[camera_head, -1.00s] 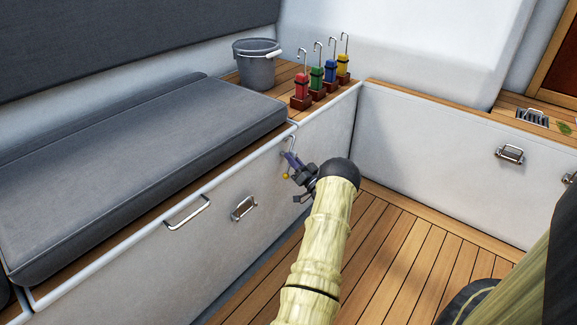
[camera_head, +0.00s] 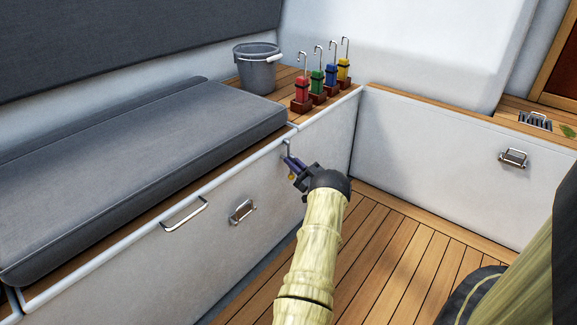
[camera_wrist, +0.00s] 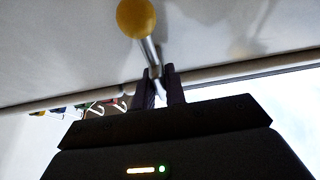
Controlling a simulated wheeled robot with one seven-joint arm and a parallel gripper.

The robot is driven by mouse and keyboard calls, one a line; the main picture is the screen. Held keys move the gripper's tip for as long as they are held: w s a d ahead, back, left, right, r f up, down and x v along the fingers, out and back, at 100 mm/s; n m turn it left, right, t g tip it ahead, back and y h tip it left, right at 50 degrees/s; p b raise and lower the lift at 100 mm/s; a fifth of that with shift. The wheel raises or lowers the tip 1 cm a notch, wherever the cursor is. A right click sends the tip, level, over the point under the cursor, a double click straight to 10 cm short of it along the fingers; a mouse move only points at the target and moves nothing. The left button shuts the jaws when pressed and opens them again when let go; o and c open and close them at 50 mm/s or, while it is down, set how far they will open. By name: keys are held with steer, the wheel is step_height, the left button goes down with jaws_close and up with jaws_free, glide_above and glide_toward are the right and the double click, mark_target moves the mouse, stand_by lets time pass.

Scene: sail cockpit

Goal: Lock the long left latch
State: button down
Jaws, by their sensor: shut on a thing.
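The long left latch (camera_head: 288,146) is a thin metal rod on the white locker front, near its top edge under the seat corner. Its yellow ball end shows small below my gripper in the head view and large in the wrist view (camera_wrist: 135,17). My gripper (camera_head: 292,162) is at the rod, with its dark fingers shut on it. In the wrist view the metal rod runs from the ball down between the two fingertips (camera_wrist: 160,72). The fingers hide part of the rod, and I cannot tell where its hook end sits.
A grey cushion (camera_head: 140,170) covers the seat left of my gripper. A bar handle (camera_head: 185,214) and a square latch (camera_head: 242,211) are on the locker front. A bucket (camera_head: 256,66) and several coloured hooked items (camera_head: 317,82) stand behind. The wooden floor (camera_head: 385,245) has free room.

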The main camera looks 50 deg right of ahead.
steer(key=shift+d+r, duration=0.15)
steer(key=shift+r, duration=0.15)
steer(key=c, duration=1.5)
jaws_free()
steer(key=shift+w+f, duration=0.1)
steer(key=shift+f, duration=0.1)
steer(key=p+v, duration=0.5)
steer(key=v, duration=1.2)
steer(key=shift+f, duration=0.15)
steer(key=shift+s, duration=0.25)
